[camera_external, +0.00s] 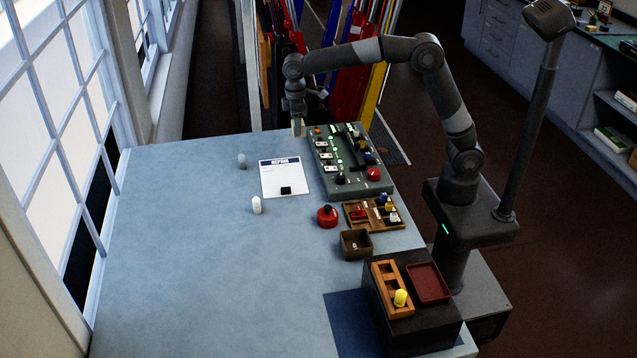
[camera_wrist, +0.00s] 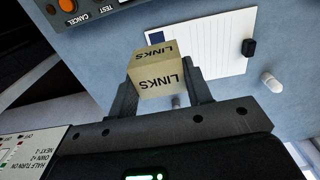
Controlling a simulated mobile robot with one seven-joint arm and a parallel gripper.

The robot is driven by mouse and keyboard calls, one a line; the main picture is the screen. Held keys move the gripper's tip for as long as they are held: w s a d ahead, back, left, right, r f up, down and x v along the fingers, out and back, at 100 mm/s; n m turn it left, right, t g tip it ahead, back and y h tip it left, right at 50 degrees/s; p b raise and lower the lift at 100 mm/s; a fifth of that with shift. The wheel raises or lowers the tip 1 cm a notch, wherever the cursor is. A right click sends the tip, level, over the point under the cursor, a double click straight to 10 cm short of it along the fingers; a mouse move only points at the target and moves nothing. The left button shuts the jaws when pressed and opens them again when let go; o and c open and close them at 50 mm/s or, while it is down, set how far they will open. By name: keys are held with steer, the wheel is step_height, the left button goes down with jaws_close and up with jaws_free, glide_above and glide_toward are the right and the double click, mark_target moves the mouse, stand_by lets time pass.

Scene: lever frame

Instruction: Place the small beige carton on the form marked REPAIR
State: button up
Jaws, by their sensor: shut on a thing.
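The small beige carton (camera_wrist: 156,72), printed LINKS on two faces, is between the fingers of my gripper (camera_wrist: 160,98) in the wrist view. My gripper (camera_external: 298,122) is shut on it and holds it by the far end of the grey control panel in the external view. The white form marked REPAIR (camera_external: 283,173) lies flat on the table, left of the panel and nearer the camera than my gripper. Its lined face also shows in the wrist view (camera_wrist: 215,45). A small black block (camera_external: 286,190) sits on the form's near part.
The grey control panel (camera_external: 349,185) stands right of the form. A white bottle (camera_external: 257,205) and a grey cylinder (camera_external: 241,160) stand left of it. A red button (camera_external: 327,216), wooden tray (camera_external: 357,224) and brown box (camera_external: 355,244) are nearer. The table's left side is clear.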

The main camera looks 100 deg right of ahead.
steer(key=shift+d, duration=0.7)
steer(key=shift+w+f, duration=0.2)
steer(key=shift+w, duration=0.05)
glide_above(281, 176)
step_height(281, 176, down, 7)
steer(key=shift+a+r, duration=0.1)
steer(key=shift+r, duration=0.05)
steer(key=shift+f, duration=1.95)
steer(key=shift+f, duration=0.15)
steer(key=o, duration=1)
